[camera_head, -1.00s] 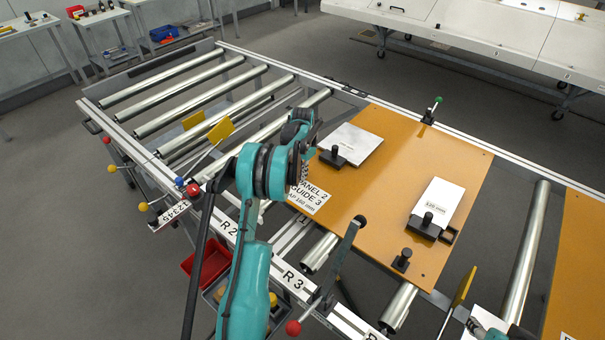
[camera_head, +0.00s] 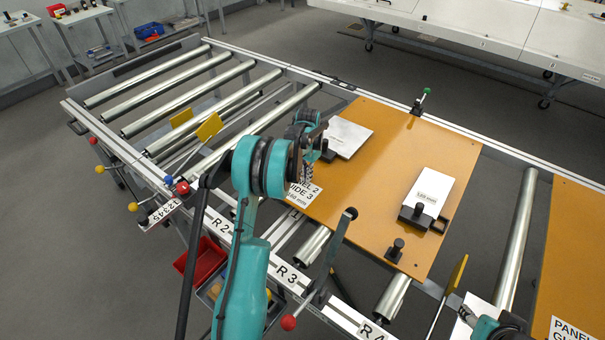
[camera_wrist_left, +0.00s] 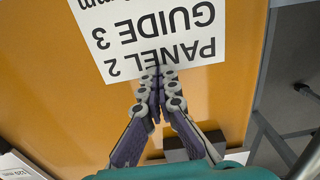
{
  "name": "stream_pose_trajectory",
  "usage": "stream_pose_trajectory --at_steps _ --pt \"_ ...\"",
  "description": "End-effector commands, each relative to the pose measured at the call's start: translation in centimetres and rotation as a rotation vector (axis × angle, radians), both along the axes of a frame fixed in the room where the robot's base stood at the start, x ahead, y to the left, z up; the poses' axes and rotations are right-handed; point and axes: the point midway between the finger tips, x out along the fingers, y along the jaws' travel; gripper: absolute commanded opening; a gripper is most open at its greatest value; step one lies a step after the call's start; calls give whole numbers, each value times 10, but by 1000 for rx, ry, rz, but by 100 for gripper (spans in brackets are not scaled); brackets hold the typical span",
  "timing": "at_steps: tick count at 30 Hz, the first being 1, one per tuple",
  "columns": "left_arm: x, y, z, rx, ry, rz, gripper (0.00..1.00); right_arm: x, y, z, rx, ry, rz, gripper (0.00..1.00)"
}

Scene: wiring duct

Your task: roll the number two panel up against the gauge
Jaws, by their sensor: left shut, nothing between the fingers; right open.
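The number two panel is an orange board (camera_head: 440,150) lying flat on the rollers, with a white label (camera_head: 303,196) reading PANEL 2, GUIDE 3. My left gripper (camera_head: 306,181) is shut and empty at the panel's left end; in the left wrist view its fingertips (camera_wrist_left: 158,74) are over the label's edge. Contact with the panel cannot be told. My right gripper (camera_head: 468,316) is open, partly in view at the lower right. A white 120 mm block (camera_head: 430,188) and a grey plate (camera_head: 347,137) lie on the panel. Which thing is the gauge is unclear.
Bare rollers (camera_head: 187,91) lie left of the panel, with a yellow flag (camera_head: 209,127) standing among them. A red-knobbed lever (camera_head: 325,268) rises at the near rail by R3. Another orange panel (camera_head: 575,260) lies at the right. A green-knobbed clamp (camera_head: 420,103) stands on the far rail.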

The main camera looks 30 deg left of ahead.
Motion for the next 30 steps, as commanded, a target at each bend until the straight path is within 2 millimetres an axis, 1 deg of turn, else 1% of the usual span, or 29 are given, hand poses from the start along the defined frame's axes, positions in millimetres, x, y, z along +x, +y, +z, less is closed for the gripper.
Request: stream_pose_trajectory --at_steps 3,30 --pt "0 -9 0 0 0 -2 0 0 0 -1 0 0 0 47" --pt "-5 -72 0 0 0 -2 0 0 0 -4 0 0 0 47"
